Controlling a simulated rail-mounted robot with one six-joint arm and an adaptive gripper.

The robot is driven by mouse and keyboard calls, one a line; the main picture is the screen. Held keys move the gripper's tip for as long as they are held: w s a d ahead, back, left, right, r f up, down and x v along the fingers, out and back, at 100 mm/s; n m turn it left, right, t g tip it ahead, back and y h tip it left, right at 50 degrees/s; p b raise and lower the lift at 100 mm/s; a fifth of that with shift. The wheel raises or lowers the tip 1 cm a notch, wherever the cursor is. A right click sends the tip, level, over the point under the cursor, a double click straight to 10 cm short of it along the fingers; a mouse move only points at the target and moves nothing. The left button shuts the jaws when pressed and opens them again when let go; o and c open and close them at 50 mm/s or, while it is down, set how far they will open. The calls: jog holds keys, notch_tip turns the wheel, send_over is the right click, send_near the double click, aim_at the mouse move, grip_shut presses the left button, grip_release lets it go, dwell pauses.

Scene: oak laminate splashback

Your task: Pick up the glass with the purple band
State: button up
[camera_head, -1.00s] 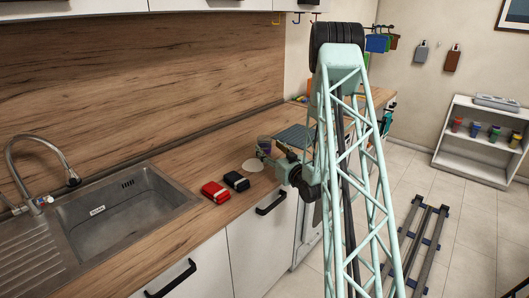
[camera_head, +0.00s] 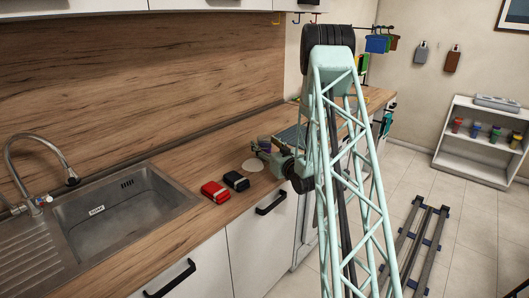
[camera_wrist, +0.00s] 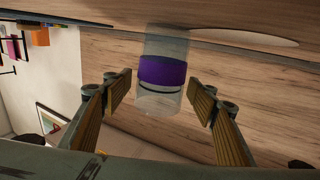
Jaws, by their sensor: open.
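The glass with the purple band (camera_wrist: 162,72) is clear, with a wide purple band and a thin dark ring. In the wrist view it lies in line with the gap between the fingers, with open space on both sides. My gripper (camera_wrist: 160,92) is open, one finger on each side, with nothing clamped. In the head view the glass (camera_head: 264,142) stands on the counter, small and partly hidden behind my gripper (camera_head: 260,150). I cannot tell exactly how deep the glass sits between the fingertips.
A pale round disc (camera_head: 252,165) lies on the counter just in front of my gripper. A red case (camera_head: 215,192) and a black case (camera_head: 236,181) lie nearer the sink (camera_head: 115,215). The counter by the splashback is clear.

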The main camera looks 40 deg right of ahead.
aim_at(265, 136)
jog(key=shift+c, duration=0.9)
jog(key=c, duration=0.9)
jog(key=shift+r, duration=0.15)
jog(key=shift+r+p, duration=0.45)
jog(key=shift+r, duration=1.15)
jog(key=s+d, duration=0.1)
jog(key=s, duration=0.4)
jog(key=s+d+r+p, duration=0.1)
jog(key=s+d, duration=0.1)
jog(key=s, duration=0.3)
jog(key=s+d, duration=0.1)
jog(key=s, duration=0.4)
jog(key=shift+s+d+r, duration=0.15)
jog(key=shift+d+r, duration=0.1)
jog(key=shift+d, duration=0.05)
